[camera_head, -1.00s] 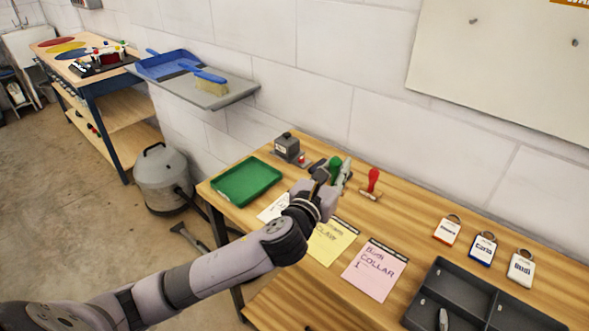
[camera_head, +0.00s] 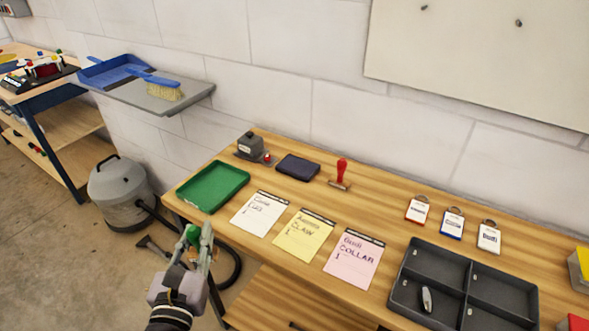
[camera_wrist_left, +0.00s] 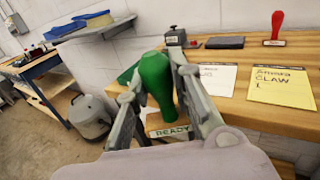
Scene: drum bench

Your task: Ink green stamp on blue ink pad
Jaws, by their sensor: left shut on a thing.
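My left gripper (camera_head: 200,243) is shut on the green stamp (camera_head: 192,234). It holds the stamp in front of the bench's front left edge, clear of the bench top. In the left wrist view the stamp's green handle (camera_wrist_left: 156,80) sits between the fingers, with a "READY" label on its base (camera_wrist_left: 170,132) below. The ink pad (camera_head: 298,167) is a dark blue-black rectangle lying at the back of the bench, right of a grey device; it also shows in the left wrist view (camera_wrist_left: 225,43). The stamp is well apart from the pad. My right gripper is not in view.
A red stamp (camera_head: 342,172) stands right of the pad. A green tray (camera_head: 213,187), white, yellow and pink note cards (camera_head: 355,260), several tags and a dark divided tray (camera_head: 470,285) lie on the bench. A grey device (camera_head: 250,147) stands back left.

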